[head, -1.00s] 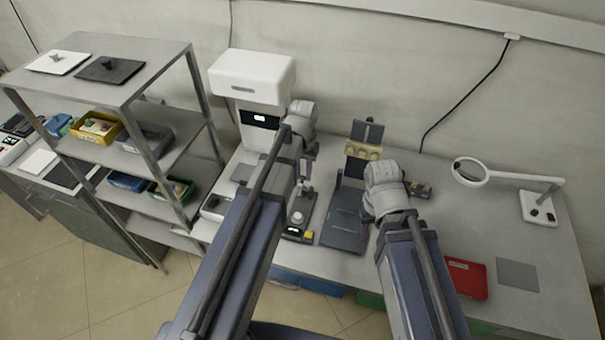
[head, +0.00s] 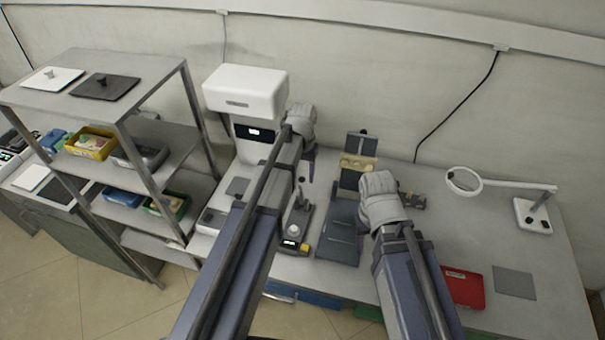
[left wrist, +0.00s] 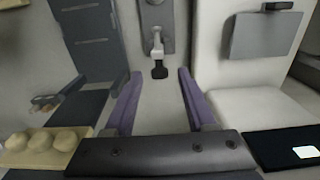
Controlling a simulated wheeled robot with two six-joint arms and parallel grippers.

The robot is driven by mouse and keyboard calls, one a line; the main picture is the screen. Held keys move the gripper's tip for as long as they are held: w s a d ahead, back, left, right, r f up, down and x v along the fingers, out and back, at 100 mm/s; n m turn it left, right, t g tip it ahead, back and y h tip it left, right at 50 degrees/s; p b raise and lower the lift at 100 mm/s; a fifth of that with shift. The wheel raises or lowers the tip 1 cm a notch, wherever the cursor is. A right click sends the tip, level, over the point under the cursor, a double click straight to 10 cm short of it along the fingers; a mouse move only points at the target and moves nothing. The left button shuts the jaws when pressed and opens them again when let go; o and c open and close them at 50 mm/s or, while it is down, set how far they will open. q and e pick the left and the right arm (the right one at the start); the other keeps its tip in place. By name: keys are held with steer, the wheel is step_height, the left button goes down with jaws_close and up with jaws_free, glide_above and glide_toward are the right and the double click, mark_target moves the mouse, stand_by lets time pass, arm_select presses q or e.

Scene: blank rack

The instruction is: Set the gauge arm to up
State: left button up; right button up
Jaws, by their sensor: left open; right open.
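The gauge (head: 293,230) stands on the bench below my left gripper, a narrow dark grey unit with a pale round knob and a yellow patch at its front. In the left wrist view a grey plate (left wrist: 153,12) carries a light arm with a black tip (left wrist: 159,70), apparently the gauge arm. My left gripper (head: 308,168) is open and empty. In the left wrist view its two purple fingers (left wrist: 159,76) appear on either side of the black tip; contact cannot be told. My right gripper (head: 381,202) is over the bench right of the dark grey stand, its fingers mostly hidden.
A white machine (head: 245,92) stands behind my left gripper. The dark grey stand (head: 340,235) with a tan holder (head: 358,163) is between my arms. A metal shelf (head: 150,80) is at left. A magnifier lamp (head: 535,214) and red case (head: 463,288) are at right.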

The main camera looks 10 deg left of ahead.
arm_select(q)
steer(key=shift+r, duration=0.1)
step_height(320, 180, up, 8)
steer(key=p, duration=0.8)
steer(key=shift+f, duration=0.2)
steer(key=shift+s+d, duration=0.1)
steer(key=s+d+f+m+b, duration=0.1)
steer(key=s+d+f+b, duration=0.1)
steer(key=s, duration=0.4)
steer(key=s+d+f+m+b, duration=0.1)
steer(key=s+d+f+b, duration=0.1)
steer(key=s, duration=0.4)
steer(key=s+d+f+m+y+b, duration=0.1)
steer(key=s+d+f+b, duration=0.2)
steer(key=s+d, duration=0.3)
steer(key=shift+s, duration=0.55)
